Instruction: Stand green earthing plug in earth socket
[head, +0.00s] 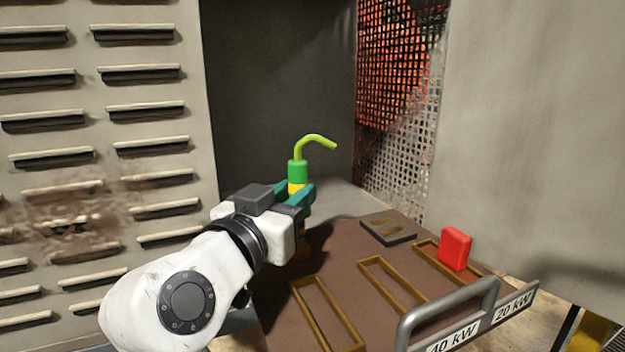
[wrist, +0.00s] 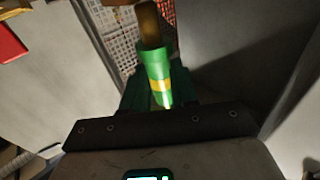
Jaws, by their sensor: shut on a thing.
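The green earthing plug (head: 298,172) has a yellow band and a bent yellow-green cable on top. It stands roughly upright in my gripper (head: 300,196), which is shut on it. In the wrist view the plug (wrist: 154,62) lies between the fingers, with a brownish pin (wrist: 148,24) at its far end. In the head view the gripper and arm hide most of the plug's lower part. I cannot tell whether the pin touches anything. I cannot clearly make out the earth socket.
A brown panel (head: 290,312) bears several brass rectangular frames and a dark plate (head: 372,234) with tan slots. A red block (head: 455,249) stands at the right-hand frame. A grey handle (head: 450,304) rises at the front. Louvred wall left, torn mesh (head: 398,150) behind.

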